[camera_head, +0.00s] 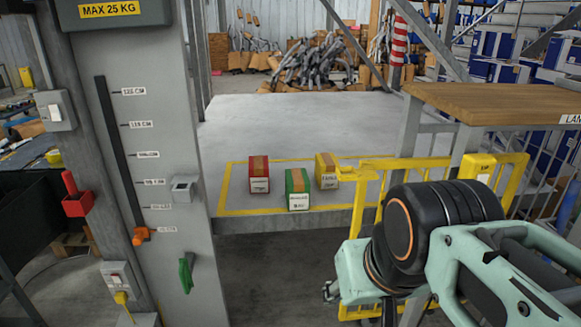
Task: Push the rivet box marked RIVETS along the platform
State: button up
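Three small boxes stand on the grey platform (285,125), inside a yellow outline near its front edge. A red box (259,186) is at the left, a green box (297,203) is in the middle and nearest the edge, and a yellow box (328,183) is at the right, a little farther back. Each has a tan strip on top and a white front label. The print is too small to tell which says RIVETS. My arm fills the lower right, apart from the boxes. My gripper's fingertips do not show.
A yellow gate (440,165) stands right of the boxes, beside a wooden shelf top (510,101). A grey column (150,190) with a height scale and an orange pointer (142,235) is at the left. The platform behind the boxes is clear. Mufflers (313,66) lie piled at the back.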

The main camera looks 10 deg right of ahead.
aim_at(298, 184)
jog(key=i, duration=1)
jog(key=i+j+u, duration=0.15)
jog(key=i+l+z, duration=0.15)
jog(key=i, duration=0.35)
